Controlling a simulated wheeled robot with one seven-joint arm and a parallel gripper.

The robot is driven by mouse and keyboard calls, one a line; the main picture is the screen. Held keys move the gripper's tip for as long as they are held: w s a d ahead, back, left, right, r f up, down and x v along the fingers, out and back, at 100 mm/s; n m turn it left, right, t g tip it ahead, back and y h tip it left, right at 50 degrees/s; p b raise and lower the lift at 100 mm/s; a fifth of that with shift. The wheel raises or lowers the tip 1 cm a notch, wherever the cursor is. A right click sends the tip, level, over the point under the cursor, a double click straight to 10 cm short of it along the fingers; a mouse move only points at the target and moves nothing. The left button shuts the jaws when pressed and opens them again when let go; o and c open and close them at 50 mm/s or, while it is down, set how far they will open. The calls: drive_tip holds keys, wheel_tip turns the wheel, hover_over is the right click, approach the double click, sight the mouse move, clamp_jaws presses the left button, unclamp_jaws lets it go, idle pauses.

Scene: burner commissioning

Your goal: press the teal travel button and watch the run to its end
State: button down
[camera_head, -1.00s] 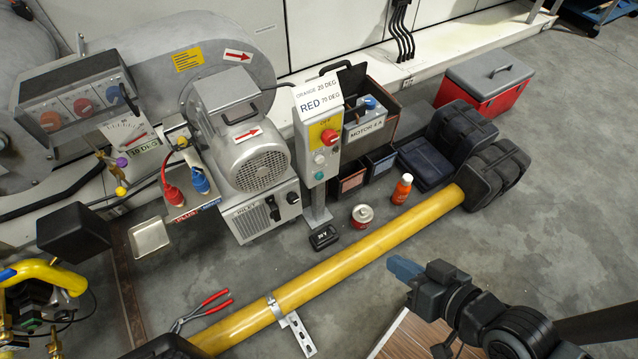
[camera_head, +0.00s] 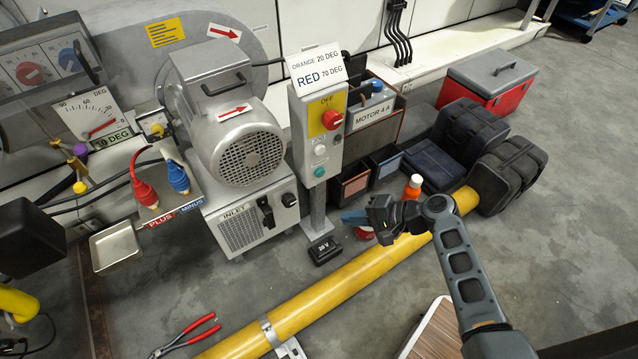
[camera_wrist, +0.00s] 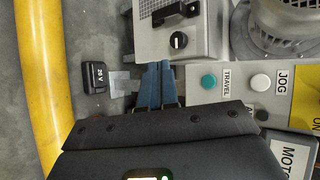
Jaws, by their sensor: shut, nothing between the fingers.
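The teal travel button (camera_head: 320,171) is on the lower front of a grey control box (camera_head: 308,120) on a post. In the wrist view, the teal button (camera_wrist: 209,81) shows beside the word TRAVEL, with a white JOG button (camera_wrist: 261,82) next to it. My gripper (camera_head: 346,216) is shut and empty, below and to the right of the box in the head view. In the wrist view, my gripper's blue fingers (camera_wrist: 159,72) end left of the teal button, apart from it. A dial (camera_head: 90,118) with a red needle stands at left, above a 10 DEG label.
A yellow pipe (camera_head: 330,291) runs across the floor, with a black 20 V block (camera_head: 325,250) behind it. A motor (camera_head: 232,135) stands left of the box. Bins (camera_head: 352,185) stand right of it. An orange bottle (camera_head: 412,187) is close behind my arm.

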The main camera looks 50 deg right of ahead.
sight(320, 173)
drive_tip(key=d, duration=0.1)
drive_tip(key=w, duration=0.1)
drive_tip(key=w+d+b, duration=0.1)
drive_tip(key=shift+d+r+m+t+y, duration=0.25)
drive_tip(key=shift+d+m+t+y, duration=0.05)
drive_tip(key=shift+t+y, duration=0.1)
drive_tip(key=w+d+b, duration=0.2)
drive_tip(key=w+b, duration=0.1)
drive_tip(key=w, duration=0.5)
drive_tip(key=shift+w+d, duration=0.2)
drive_tip(key=shift+w, duration=0.1)
idle(1.9)
drive_tip(key=shift+w+d, duration=0.1)
drive_tip(key=shift+w, duration=0.25)
